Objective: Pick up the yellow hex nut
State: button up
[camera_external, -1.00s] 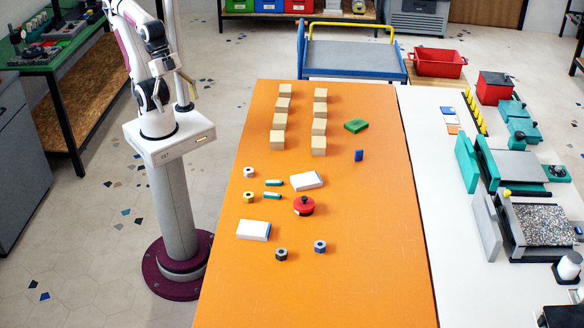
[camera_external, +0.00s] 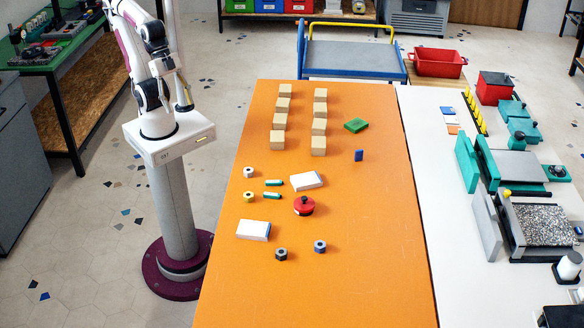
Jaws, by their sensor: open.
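The yellow hex nut (camera_external: 249,197) lies on the orange table near its left edge, below a pale nut and left of a small green-and-white cylinder. My gripper (camera_external: 184,98) is small and hard to make out at the end of my folded arm, above my base at the upper left. It is open, away from the table, well up and left of the yellow nut. Nothing shows in its jaws.
A pale nut (camera_external: 249,172), two dark nuts (camera_external: 281,254) (camera_external: 320,246), white boxes (camera_external: 253,230) (camera_external: 306,180) and a red knob-topped object (camera_external: 304,206) lie nearby. Wooden blocks (camera_external: 277,141) stand in two rows behind. The table's front (camera_external: 310,295) is clear.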

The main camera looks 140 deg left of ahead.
jog(key=shift+c, duration=0.3)
jog(key=w+a+f+n+g+y, duration=0.1)
jog(key=w+f+n+g, duration=0.1)
jog(key=w+f, duration=0.5)
jog(key=w+a+f+n+g+y, duration=0.1)
jog(key=w+f+n+g, duration=0.1)
jog(key=w+f+n, duration=0.2)
jog(key=w+a+f+n+g+y, duration=0.1)
jog(key=w+f+n+g+y, duration=0.1)
jog(key=w+f, duration=0.8)
jog(key=shift+w+a+f+n, duration=0.1)
jog(key=shift+w+n, duration=0.3)
jog(key=shift+w, duration=0.3)
jog(key=shift+w+a+f+n, duration=0.1)
jog(key=shift+w+n, duration=0.3)
jog(key=shift+w, duration=0.25)
jog(key=shift+w+a+r+n+t, duration=0.15)
jog(key=shift+w+n, duration=0.55)
jog(key=shift+n, duration=0.35)
jog(key=shift+w+a+r+n+t, duration=0.2)
jog(key=shift+w+n, duration=0.5)
jog(key=shift+n, duration=0.4)
jog(key=shift+w+a+r+n+t, duration=0.15)
jog(key=shift+w+n, duration=0.55)
jog(key=shift+n, duration=0.35)
jog(key=shift+y, duration=0.3)
